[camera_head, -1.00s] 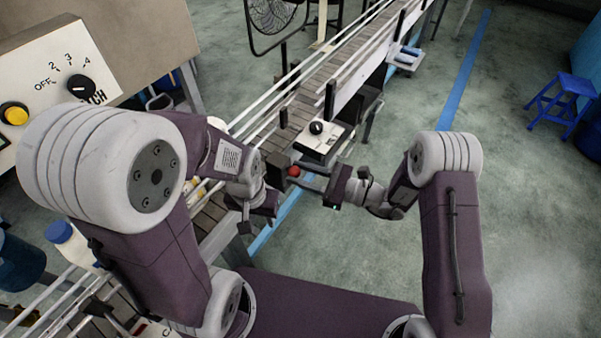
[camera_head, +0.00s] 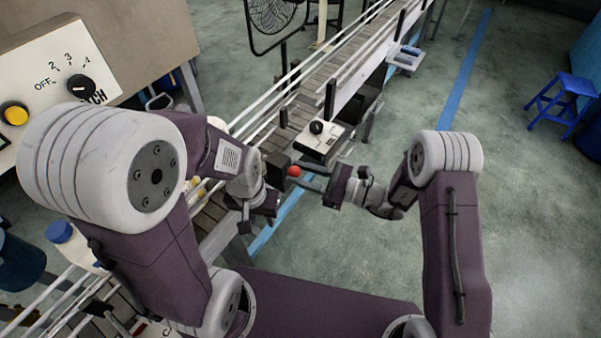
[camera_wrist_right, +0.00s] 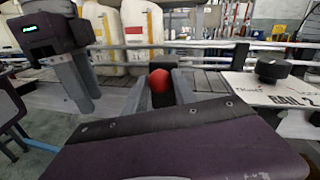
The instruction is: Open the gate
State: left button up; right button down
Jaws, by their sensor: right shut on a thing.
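A small red ball knob (camera_head: 294,171), which I take to be the gate's handle, sits at the near end of the conveyor beside a dark block. My right gripper (camera_head: 305,178) reaches it from the right and is shut on it. In the right wrist view the red knob (camera_wrist_right: 160,82) shows between the two grey fingers; the gate's own panel cannot be made out. My left gripper (camera_head: 250,218) hangs lower left of the knob, by the conveyor's edge. It also shows in the right wrist view (camera_wrist_right: 78,88), fingers pointing down, with nothing seen in them; its opening is unclear.
The slatted conveyor (camera_head: 300,97) with rails runs toward the back. A white control box with a black knob (camera_head: 316,127) stands just behind the red knob. A switch panel (camera_head: 50,80) is at left, and a blue-capped container (camera_head: 62,235) stands below it.

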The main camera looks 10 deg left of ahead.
dwell(0.5)
jog(key=s+d, duration=0.2)
jog(key=d, duration=0.4)
jog(key=s+d, duration=0.2)
jog(key=d, duration=0.4)
jog(key=shift+s+d, duration=0.25)
jog(key=c, duration=1)
grip_release()
jog(key=shift+c, duration=0.2)
jog(key=s+d+b, duration=0.1)
jog(key=d, duration=0.8)
jog(key=shift+s, duration=0.2)
